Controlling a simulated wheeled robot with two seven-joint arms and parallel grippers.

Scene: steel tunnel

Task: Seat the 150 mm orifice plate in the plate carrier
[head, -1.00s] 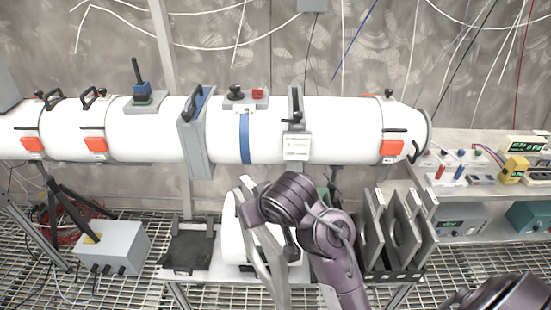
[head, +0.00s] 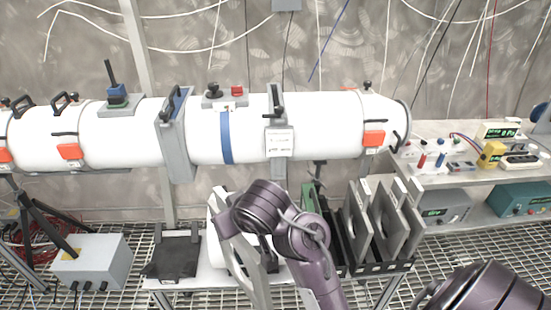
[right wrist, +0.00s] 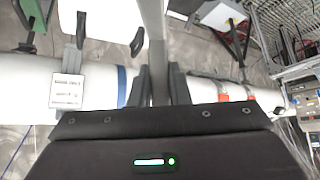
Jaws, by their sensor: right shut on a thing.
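A grey orifice plate (head: 246,262), seen nearly edge-on in the head view, is held up in front of a low bench. My right gripper (right wrist: 158,88) is shut on it; in the right wrist view the thin plate (right wrist: 157,50) stands between the two dark fingers. The fingertips are hidden behind my purple wrist in the head view. I cannot tell which is the plate carrier. My left gripper is not in view.
A rack (head: 383,266) with several upright grey plates (head: 387,218) stands right of my arm. A black tray-like stand (head: 172,257) is at the bench's left. A grey box (head: 92,262) is on the floor grating. Instruments (head: 495,150) fill the right shelf. The white pipe spans the back.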

